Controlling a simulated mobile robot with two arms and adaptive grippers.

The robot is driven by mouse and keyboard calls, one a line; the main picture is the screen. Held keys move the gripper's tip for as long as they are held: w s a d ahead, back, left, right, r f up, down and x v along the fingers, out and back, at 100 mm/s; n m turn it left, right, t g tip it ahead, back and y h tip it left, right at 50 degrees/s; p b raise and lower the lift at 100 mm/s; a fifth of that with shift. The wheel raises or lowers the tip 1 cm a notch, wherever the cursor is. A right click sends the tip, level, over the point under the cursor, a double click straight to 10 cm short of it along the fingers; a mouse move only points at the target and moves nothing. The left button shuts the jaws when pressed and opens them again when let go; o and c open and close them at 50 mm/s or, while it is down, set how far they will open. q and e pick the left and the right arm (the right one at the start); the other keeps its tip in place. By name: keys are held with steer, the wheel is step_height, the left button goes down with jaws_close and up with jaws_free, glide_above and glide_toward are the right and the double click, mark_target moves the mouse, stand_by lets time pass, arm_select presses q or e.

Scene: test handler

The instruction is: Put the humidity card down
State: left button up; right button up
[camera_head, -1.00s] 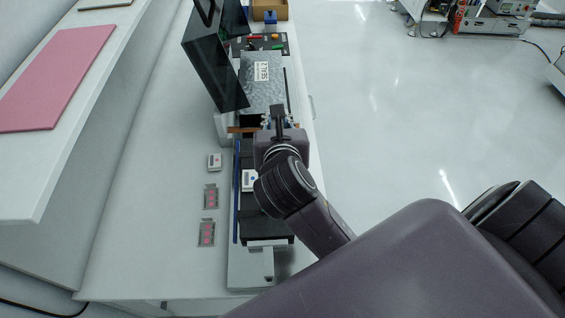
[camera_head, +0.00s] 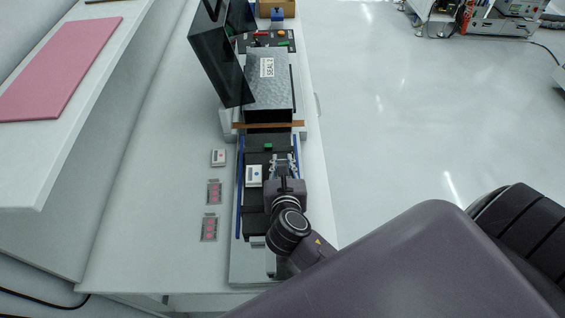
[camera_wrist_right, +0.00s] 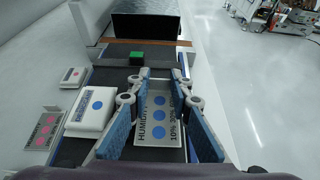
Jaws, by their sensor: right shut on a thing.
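My right gripper (camera_head: 284,164) is low over the black belt of the sealing machine. It also shows in the wrist view (camera_wrist_right: 160,100). Its blue-padded fingers are shut on the humidity card (camera_wrist_right: 158,112), a grey card with blue dots and printed text. The card lies between the fingers in the wrist view; whether it touches the belt I cannot tell. In the head view the card is hardly visible. A white pack with a blue dot (camera_head: 254,177) sits on the belt to the left of the gripper. My left gripper is not in view.
Two cards with pink dots (camera_head: 213,194) (camera_head: 209,229) and a small white pack (camera_head: 218,157) lie on the bench left of the machine. A silver cover marked SEAL (camera_head: 267,85) and a dark panel (camera_head: 220,65) stand beyond. A green block (camera_head: 268,147) is on the belt.

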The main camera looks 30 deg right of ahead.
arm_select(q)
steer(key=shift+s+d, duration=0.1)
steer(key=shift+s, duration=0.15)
arm_select(e)
steer(key=shift+f, duration=0.15)
steer(key=o, duration=0.4)
steer(key=b+v, duration=0.2)
steer(key=v, duration=0.9)
steer(key=shift+s+a, duration=0.1)
steer(key=shift+s, duration=0.15)
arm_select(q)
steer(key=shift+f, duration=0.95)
arm_select(e)
steer(key=shift+s+r, duration=0.2)
steer(key=shift+r, duration=0.05)
steer(key=shift+a, duration=0.1)
